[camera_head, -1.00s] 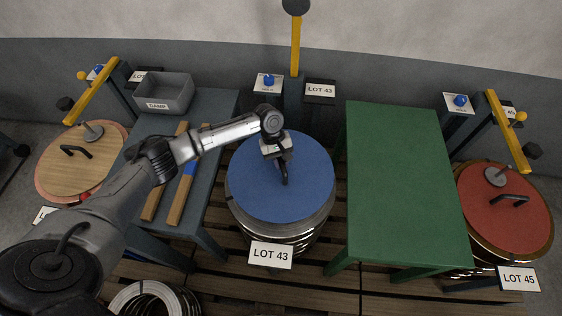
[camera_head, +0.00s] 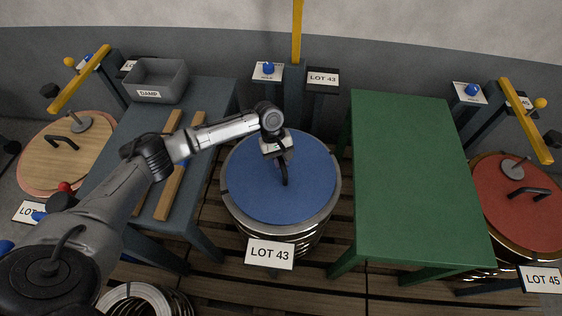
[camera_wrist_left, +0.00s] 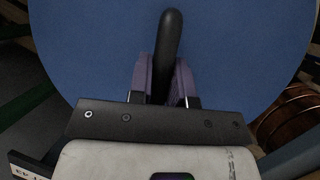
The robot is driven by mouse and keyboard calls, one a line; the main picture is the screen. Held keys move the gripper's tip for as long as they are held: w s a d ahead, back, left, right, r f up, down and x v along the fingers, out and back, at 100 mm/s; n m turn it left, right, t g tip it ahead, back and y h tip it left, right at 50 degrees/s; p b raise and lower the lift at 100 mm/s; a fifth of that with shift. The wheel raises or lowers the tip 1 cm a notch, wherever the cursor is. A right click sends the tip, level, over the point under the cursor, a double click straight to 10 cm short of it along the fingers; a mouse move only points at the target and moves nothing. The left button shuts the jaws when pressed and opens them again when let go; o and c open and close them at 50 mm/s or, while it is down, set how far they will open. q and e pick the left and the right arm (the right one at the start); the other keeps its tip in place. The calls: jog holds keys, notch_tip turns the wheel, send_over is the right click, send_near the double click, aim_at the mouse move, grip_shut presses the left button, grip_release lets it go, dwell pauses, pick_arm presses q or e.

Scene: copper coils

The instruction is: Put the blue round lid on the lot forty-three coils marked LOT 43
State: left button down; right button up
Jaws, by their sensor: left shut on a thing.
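The blue round lid (camera_head: 310,185) lies over the top of the LOT 43 coil stack (camera_head: 300,235) in the head view. The stack's silvery rim shows around the lid, and its white LOT 43 sign (camera_head: 270,254) stands in front. My left gripper (camera_head: 282,172) is shut on the lid's black handle. The left wrist view shows the fingers (camera_wrist_left: 167,85) on both sides of the handle, with the blue lid (camera_wrist_left: 90,45) filling most of the view. Whether the lid rests fully on the coils cannot be told. My right gripper is not in view.
A bare green table (camera_head: 410,180) stands right of the stack. A grey-blue table (camera_head: 215,95) on the left holds a DAMP bin (camera_head: 158,82) and wooden bars. A wooden lid (camera_head: 60,150) and a red lid (camera_head: 520,205) cover stacks at the sides. A yellow arm (camera_head: 298,30) rises behind.

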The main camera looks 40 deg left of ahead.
pick_arm(q)
jog(key=shift+f, duration=0.1)
dwell(0.6)
jog(key=shift+f, duration=0.5)
jog(key=c, duration=1.1)
grip_release()
jog(key=shift+o, duration=0.6)
jog(key=shift+f, duration=0.1)
jog(key=p+v, duration=0.5)
jog(key=v, duration=0.9)
jog(key=shift+a, duration=0.1)
